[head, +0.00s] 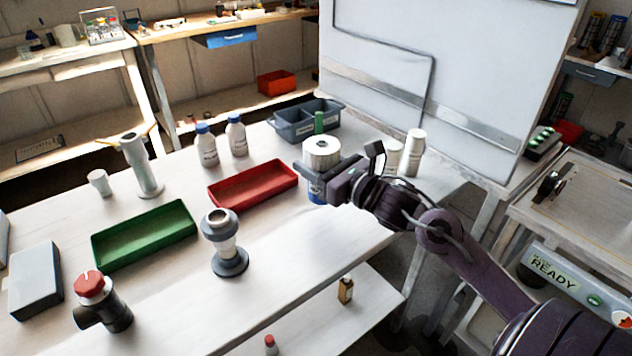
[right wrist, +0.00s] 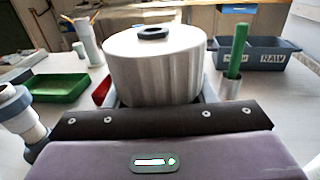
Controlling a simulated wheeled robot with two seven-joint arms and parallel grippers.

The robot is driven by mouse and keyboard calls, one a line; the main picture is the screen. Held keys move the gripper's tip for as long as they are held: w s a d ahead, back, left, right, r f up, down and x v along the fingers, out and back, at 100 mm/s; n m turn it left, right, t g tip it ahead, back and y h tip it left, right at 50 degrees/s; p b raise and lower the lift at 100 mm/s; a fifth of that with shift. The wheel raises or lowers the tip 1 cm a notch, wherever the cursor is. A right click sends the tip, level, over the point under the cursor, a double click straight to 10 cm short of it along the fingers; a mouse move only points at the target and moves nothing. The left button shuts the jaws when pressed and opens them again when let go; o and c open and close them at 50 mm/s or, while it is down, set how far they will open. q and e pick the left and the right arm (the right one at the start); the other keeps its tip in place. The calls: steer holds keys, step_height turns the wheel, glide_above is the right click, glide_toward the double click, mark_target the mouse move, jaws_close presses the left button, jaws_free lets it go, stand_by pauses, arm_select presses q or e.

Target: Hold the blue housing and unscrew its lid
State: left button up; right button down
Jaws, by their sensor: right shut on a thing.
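The blue housing (head: 317,190) stands on the table right of the red tray, mostly hidden behind my right gripper. Its white ribbed lid (head: 321,152) sits on top, with a dark ring at its centre. The lid fills the middle of the right wrist view (right wrist: 154,65). My right gripper (head: 318,172) comes in from the right and is shut on the lid at its side; the fingertips are largely hidden. The housing looks upright. My left gripper is in neither view.
A red tray (head: 254,196), a green tray (head: 144,254) and a grey-white fitting (head: 224,250) stand left of the housing. A grey divided bin (head: 290,132) and a green stick (head: 319,122) are behind it. White containers (head: 414,155) stand to the right.

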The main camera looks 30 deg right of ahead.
steer(key=shift+f, duration=0.25)
step_height(320, 180, down, 4)
steer(key=shift+f, duration=0.15)
steer(key=c, duration=0.6)
jaws_free()
steer(key=v, duration=0.3)
steer(key=shift+s+b, duration=0.25)
steer(key=shift+b, duration=0.05)
steer(key=v, duration=0.7)
steer(key=shift+s+d+b, duration=0.15)
steer(key=shift+s+b, duration=0.1)
steer(key=shift+b, duration=0.05)
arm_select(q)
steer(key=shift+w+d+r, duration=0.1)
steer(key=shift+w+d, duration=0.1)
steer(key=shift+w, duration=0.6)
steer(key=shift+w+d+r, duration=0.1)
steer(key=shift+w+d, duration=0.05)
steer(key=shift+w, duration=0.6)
arm_select(e)
steer(key=shift+s+d, duration=0.1)
steer(key=shift+s, duration=0.4)
